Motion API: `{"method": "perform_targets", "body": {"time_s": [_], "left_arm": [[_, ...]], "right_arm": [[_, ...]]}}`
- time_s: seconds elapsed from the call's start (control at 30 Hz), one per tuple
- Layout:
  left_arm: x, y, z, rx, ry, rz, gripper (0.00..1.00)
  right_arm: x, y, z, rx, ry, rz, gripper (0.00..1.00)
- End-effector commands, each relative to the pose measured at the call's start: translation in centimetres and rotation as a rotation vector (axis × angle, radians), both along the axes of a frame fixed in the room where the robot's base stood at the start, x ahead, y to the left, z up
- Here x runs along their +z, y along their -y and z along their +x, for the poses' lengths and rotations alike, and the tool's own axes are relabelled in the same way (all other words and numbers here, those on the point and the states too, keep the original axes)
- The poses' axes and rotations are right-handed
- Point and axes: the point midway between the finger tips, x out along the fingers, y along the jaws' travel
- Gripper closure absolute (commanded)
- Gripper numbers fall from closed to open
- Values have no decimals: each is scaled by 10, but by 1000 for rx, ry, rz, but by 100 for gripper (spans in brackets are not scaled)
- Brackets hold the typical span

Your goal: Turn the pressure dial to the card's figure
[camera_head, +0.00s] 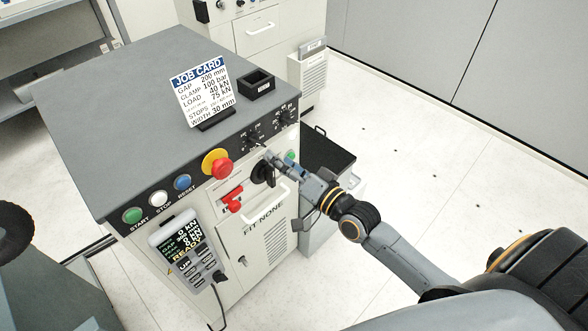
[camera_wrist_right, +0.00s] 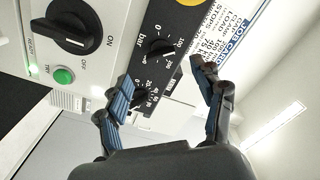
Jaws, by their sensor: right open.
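The job card (camera_head: 203,91) stands on the grey console top; its clamp line reads 100 bar. It also shows partly in the wrist view (camera_wrist_right: 231,38). The pressure dial (camera_wrist_right: 158,48), a small black knob on a scale marked bar, is on the dark front strip; it also shows in the head view (camera_head: 253,139). I cannot read its setting. My right gripper (camera_head: 271,157) is open and empty in front of the panel, close to this dial. In the wrist view the fingers (camera_wrist_right: 164,82) are spread, with the dial beyond the gap between their tips. My left gripper is out of view.
A second dial (camera_wrist_right: 140,97) sits beside the pressure dial. A black ON/OFF switch (camera_wrist_right: 73,26) and green button (camera_wrist_right: 64,75) are close by. A red mushroom button (camera_head: 222,168), a white handle (camera_head: 266,203) and a hanging pendant (camera_head: 184,246) also occupy the front.

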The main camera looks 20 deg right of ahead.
Motion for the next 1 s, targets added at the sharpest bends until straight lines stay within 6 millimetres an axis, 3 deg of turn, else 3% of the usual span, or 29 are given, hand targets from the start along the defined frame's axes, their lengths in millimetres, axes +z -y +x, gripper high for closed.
{"method": "perform_targets", "body": {"time_s": [0.1, 0.3, 0.87, 1.0], "left_arm": [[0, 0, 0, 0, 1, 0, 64], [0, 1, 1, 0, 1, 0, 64], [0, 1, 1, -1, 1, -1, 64], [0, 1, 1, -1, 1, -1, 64]], "right_arm": [[-1, 7, -21, 1, -3, -2, 32], [-1, 14, -38, 0, -1, 0, 32], [0, 15, -41, 0, 0, 0, 32], [-21, 20, -39, -17, -30, -33, 32]]}}
